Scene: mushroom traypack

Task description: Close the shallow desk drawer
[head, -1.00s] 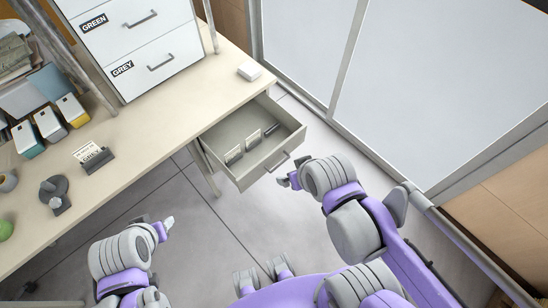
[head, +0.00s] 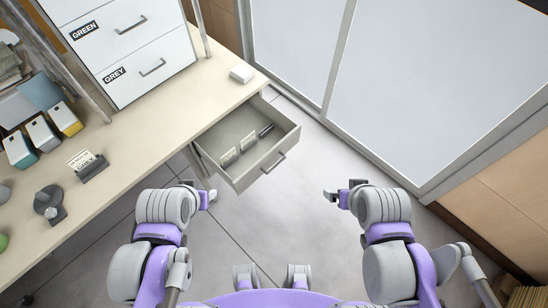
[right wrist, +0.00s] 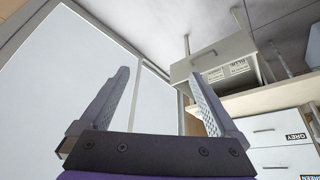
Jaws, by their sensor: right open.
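The shallow desk drawer (head: 243,182) hangs pulled out from under the desk top in the head view, with a bar handle (head: 273,164) on its front. Small cards and a dark item lie inside. The drawer also shows in the right wrist view (right wrist: 190,70), beyond the fingers. My right gripper (head: 330,196) is open and empty, to the right of the drawer front and apart from it; its two fingers (right wrist: 160,100) are spread in the wrist view. My left gripper (head: 211,195) is near the drawer's lower left, too small to read.
The desk top (head: 150,140) carries a white cabinet (head: 130,50) with GREEN and GREY drawers, several small bins, a card holder (head: 92,168) and a white box (head: 242,73). Glass sliding panels (head: 430,90) stand at the right. The floor between my grippers is clear.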

